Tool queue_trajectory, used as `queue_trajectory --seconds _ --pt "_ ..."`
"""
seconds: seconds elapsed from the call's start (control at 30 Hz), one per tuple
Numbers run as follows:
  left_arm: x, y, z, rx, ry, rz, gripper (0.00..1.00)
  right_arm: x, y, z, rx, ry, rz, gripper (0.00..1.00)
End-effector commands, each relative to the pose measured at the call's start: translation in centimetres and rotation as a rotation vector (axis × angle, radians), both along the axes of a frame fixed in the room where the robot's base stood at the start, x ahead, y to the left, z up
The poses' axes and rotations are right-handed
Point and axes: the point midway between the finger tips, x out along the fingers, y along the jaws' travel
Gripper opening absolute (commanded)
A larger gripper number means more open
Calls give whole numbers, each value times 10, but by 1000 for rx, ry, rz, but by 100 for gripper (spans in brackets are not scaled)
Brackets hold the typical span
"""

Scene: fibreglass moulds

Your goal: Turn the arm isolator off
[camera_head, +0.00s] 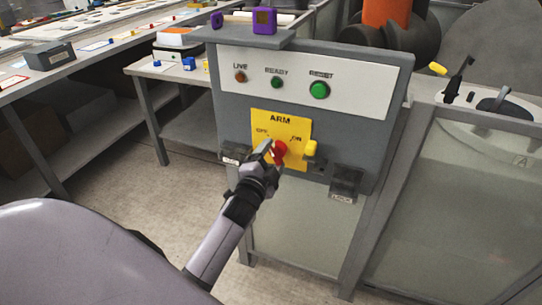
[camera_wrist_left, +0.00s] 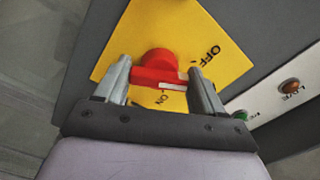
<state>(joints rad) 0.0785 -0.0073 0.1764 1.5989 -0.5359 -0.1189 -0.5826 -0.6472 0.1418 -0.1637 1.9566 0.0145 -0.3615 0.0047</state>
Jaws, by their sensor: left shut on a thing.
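The arm isolator is a red rotary knob (camera_head: 281,149) on a yellow plate (camera_head: 291,127) marked ARM, with OFF at the left and ON at the right. The plate is on a grey control panel (camera_head: 228,92). My left gripper (camera_head: 270,153) is at the knob and partly covers it. In the left wrist view, the fingers of my left gripper (camera_wrist_left: 161,80) stand on either side of the red knob (camera_wrist_left: 157,66), shut on its handle. A white mark shows on the handle; its exact setting is unclear. My right gripper is not in view.
LIVE (camera_head: 240,77), READY (camera_head: 277,82) and RESET (camera_head: 319,90) are above the plate. A yellow piece (camera_head: 311,149) sits beside the knob, and a dark block (camera_head: 346,182) is lower right. A purple object (camera_head: 264,20) stands on top. Benches are at left.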

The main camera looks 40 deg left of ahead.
Motion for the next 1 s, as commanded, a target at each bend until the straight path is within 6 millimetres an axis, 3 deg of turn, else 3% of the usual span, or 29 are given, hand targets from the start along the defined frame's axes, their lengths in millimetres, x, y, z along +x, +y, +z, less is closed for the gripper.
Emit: queue_trajectory --seconds 0.4,1.0 --pt "0 -2 -2 -254 -58 -1 38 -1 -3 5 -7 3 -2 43" --pt "0 -2 -3 -323 -74 -1 38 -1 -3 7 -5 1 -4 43"
